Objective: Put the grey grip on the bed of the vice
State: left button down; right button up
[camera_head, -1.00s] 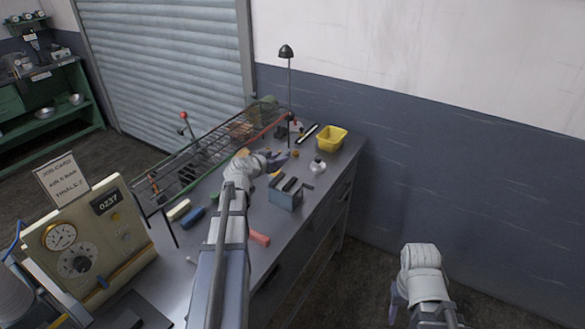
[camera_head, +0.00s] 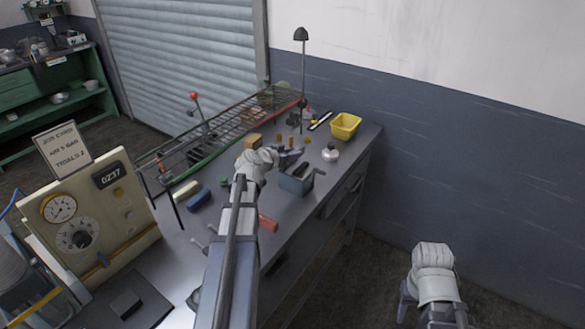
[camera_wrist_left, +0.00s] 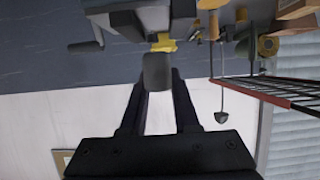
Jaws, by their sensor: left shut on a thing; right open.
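My left gripper (camera_head: 292,155) is shut on the dark grey grip (camera_wrist_left: 157,74), which shows between its fingertips in the left wrist view. In the head view the hand and fingers largely hide the grip. The blue-grey block with dark jaws and a side handle, which looks like the vice (camera_head: 296,185), stands on the bench just in front of the gripper. Its body also seems to show at the top of the left wrist view (camera_wrist_left: 140,16). I cannot tell whether the grip touches it. My right gripper (camera_head: 404,296) is open and empty, off the bench at lower right.
A wire rack (camera_head: 235,128) stands along the back of the bench (camera_head: 300,225). A yellow bin (camera_head: 345,126), a silvery round item (camera_head: 330,153) and a lamp (camera_head: 302,80) are beyond the vice. A red bar (camera_head: 268,223) and a blue bar (camera_head: 199,200) lie nearer. A dial machine (camera_head: 85,220) is at left.

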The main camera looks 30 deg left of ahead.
aim_at(292, 161)
pick_arm(q)
notch_tip(292, 161, down, 4)
jog(key=b, duration=0.3)
jog(key=shift+r+b, duration=0.2)
jog(key=shift+b, duration=0.1)
jog(key=shift+f, duration=0.15)
jog(key=c, duration=0.7)
grip_release()
jog(key=shift+o, duration=0.2)
jog(key=shift+s+r, duration=0.25)
jog(key=shift+r, duration=0.1)
jog(key=d+p+v, duration=0.1)
jog(key=p+v, duration=0.3)
jog(key=v, duration=0.7)
jog(key=shift+s+a+p, duration=0.3)
jog(key=shift+a, duration=0.15)
